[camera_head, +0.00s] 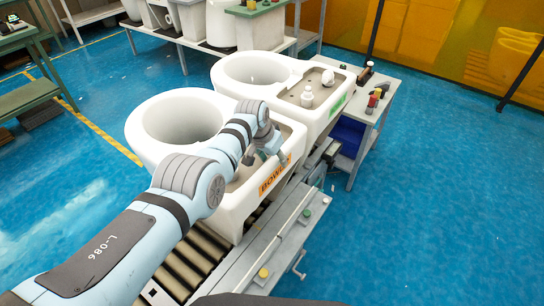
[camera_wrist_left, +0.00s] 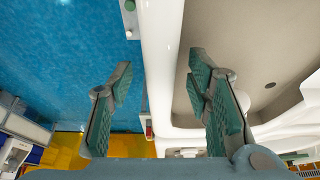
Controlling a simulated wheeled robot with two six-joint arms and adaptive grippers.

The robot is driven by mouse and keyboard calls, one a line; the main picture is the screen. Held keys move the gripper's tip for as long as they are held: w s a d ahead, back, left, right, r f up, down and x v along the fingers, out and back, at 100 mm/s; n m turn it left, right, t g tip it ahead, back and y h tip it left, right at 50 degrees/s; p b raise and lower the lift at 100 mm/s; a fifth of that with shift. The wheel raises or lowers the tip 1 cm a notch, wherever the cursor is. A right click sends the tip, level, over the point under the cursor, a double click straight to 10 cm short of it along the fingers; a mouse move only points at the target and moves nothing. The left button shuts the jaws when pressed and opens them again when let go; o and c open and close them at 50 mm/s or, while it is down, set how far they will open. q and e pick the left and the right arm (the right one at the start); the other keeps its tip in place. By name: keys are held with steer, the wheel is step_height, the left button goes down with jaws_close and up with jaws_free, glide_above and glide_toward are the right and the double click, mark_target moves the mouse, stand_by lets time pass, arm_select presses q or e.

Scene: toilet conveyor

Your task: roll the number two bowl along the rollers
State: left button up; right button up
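A white toilet bowl (camera_head: 150,150) with an orange label (camera_head: 275,174) stands on the conveyor rollers (camera_head: 190,262), nearer to me. The label begins "BOWL"; its number is not readable. A second white bowl (camera_head: 232,88) with a green label (camera_head: 338,105) stands beyond it. My left gripper (camera_head: 267,153) is at the nearer bowl's labelled end. In the left wrist view, my left gripper (camera_wrist_left: 160,85) is open, with its fingers on either side of the white wall (camera_wrist_left: 160,60). Gaps show between fingers and wall. My right gripper is out of view.
A metal side rail (camera_head: 285,235) with coloured buttons runs along the rollers. A small grey table (camera_head: 385,95) with a blue bin (camera_head: 347,135) stands at the far right end. More white ware stands on a bench (camera_head: 190,42) behind. Blue floor is open to the right.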

arm_select(q)
steer(key=shift+v, duration=0.8)
steer(key=v, duration=1)
steer(key=shift+r, duration=0.15)
